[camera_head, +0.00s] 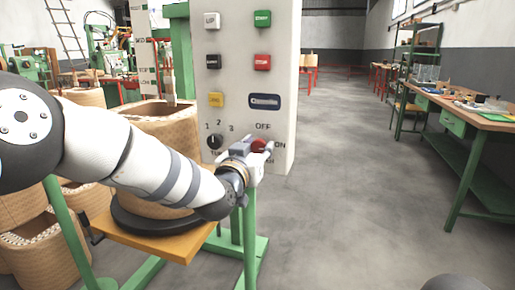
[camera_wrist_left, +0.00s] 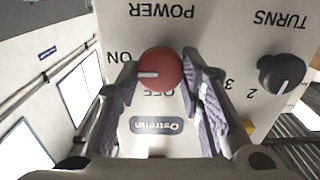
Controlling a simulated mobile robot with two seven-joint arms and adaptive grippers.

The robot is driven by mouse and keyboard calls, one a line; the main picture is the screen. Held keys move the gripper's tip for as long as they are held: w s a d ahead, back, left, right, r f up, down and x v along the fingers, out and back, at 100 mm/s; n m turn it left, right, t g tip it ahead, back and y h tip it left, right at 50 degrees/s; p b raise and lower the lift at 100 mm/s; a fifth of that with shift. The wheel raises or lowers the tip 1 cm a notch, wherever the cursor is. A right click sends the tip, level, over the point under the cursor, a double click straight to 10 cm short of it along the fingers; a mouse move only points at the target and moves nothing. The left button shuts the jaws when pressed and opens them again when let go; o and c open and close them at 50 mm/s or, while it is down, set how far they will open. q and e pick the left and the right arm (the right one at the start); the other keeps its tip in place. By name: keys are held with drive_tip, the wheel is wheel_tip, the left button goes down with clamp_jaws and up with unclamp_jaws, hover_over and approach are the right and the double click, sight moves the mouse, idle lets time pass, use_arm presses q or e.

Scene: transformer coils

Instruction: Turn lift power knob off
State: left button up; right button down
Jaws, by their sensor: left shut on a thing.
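The red power knob (camera_head: 259,146) is on the lower right of the pale control panel (camera_head: 280,120). In the left wrist view, which shows the panel upside down, the red knob (camera_wrist_left: 164,66) has a white mark pointing left, toward the ON label. The OFF label (camera_wrist_left: 157,92) is just below it there. My left gripper (camera_head: 257,150) reaches the panel from the left. Its purple-padded fingers (camera_wrist_left: 160,72) are shut on the knob, one on each side. My right gripper is not in view.
A black turns knob (camera_head: 214,141) is left of the power knob. Several buttons (camera_head: 262,62) are above. A wicker-like coil (camera_head: 165,125) stands on a wooden platform (camera_head: 180,245) under my left arm. A green workbench (camera_head: 480,120) is at right; the floor between is clear.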

use_arm(q)
drive_tip(key=n, duration=0.4)
drive_tip(key=shift+a+n+p, duration=0.1)
drive_tip(key=shift+n+p, duration=0.2)
drive_tip(key=n, duration=0.4)
drive_tip(key=shift+f, duration=0.15)
drive_tip(key=n+b, duration=0.1)
drive_tip(key=n, duration=0.4)
drive_tip(key=shift+a+f, duration=0.1)
drive_tip(key=shift+f, duration=0.05)
drive_tip(key=shift+n+b, duration=0.55)
drive_tip(key=shift+n, duration=1.35)
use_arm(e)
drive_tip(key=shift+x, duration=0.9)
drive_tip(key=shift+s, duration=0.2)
use_arm(q)
drive_tip(key=o, duration=1.1)
drive_tip(key=shift+o, duration=0.2)
